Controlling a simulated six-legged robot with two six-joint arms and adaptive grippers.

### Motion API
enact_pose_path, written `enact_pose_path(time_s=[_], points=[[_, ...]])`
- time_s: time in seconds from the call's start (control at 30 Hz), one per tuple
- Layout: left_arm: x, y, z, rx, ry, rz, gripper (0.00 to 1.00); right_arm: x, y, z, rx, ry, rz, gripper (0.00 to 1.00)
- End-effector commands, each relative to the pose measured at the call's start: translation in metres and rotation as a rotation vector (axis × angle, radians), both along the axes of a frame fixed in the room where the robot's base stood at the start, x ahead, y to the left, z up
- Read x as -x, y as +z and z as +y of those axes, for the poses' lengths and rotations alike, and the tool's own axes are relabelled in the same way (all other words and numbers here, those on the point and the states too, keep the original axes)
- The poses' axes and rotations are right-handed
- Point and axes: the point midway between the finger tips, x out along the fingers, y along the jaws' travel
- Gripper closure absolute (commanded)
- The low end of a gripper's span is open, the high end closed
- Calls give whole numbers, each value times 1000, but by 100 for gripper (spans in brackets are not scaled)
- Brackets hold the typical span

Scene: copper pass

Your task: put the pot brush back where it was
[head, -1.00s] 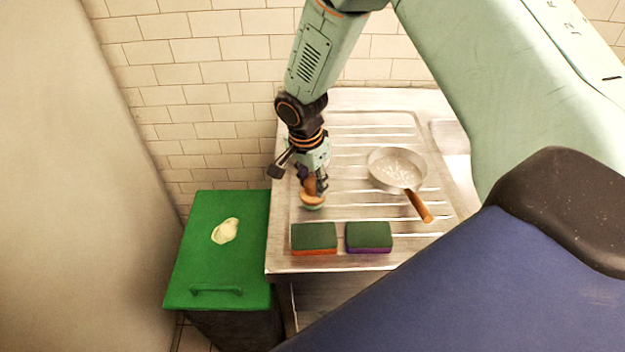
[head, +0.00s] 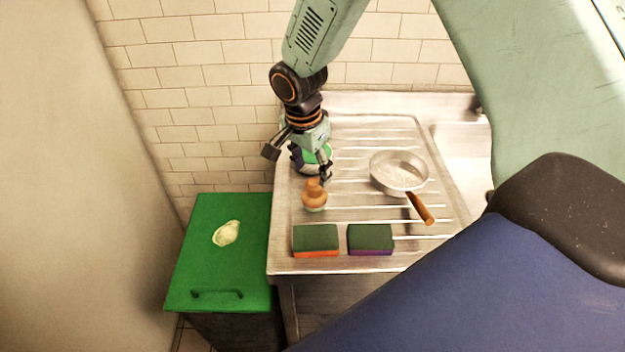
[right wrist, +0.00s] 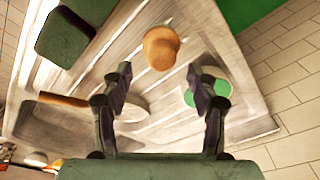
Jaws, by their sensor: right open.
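The pot brush (head: 314,194), with a rounded wooden knob on a pale base, stands upright on the steel draining board (head: 345,246). In the right wrist view, the brush (right wrist: 161,47) is beyond the fingertips, apart from them. My right gripper (head: 312,170) is open and empty, just behind the brush on the wall side. It also shows in the right wrist view (right wrist: 162,80), with its fingers spread wide. My left gripper is not in view.
A round green item (head: 318,153) is partly hidden behind my right gripper. Two sponges, one orange-based (head: 316,240) and one purple-based (head: 370,239), lie at the front edge. A pan (head: 398,174) stands to the right. A green-lidded bin (head: 190,270) is at the left.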

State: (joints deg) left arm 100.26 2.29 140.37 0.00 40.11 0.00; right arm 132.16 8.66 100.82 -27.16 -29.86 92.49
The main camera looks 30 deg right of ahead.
Motion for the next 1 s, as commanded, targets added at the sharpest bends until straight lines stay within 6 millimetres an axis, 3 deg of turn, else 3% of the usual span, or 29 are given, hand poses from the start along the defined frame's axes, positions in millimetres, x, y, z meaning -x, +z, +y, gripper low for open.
enact_pose_path(time_s=[0.2, 0.4, 1.0], points=[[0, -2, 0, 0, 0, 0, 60, 2, 42, 6, 0, -1, -3, 40], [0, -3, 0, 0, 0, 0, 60, 3, 61, 8, 0, -1, 0, 40], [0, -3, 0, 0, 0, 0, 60, 5, 64, 9, -1, 2, 1, 40]])
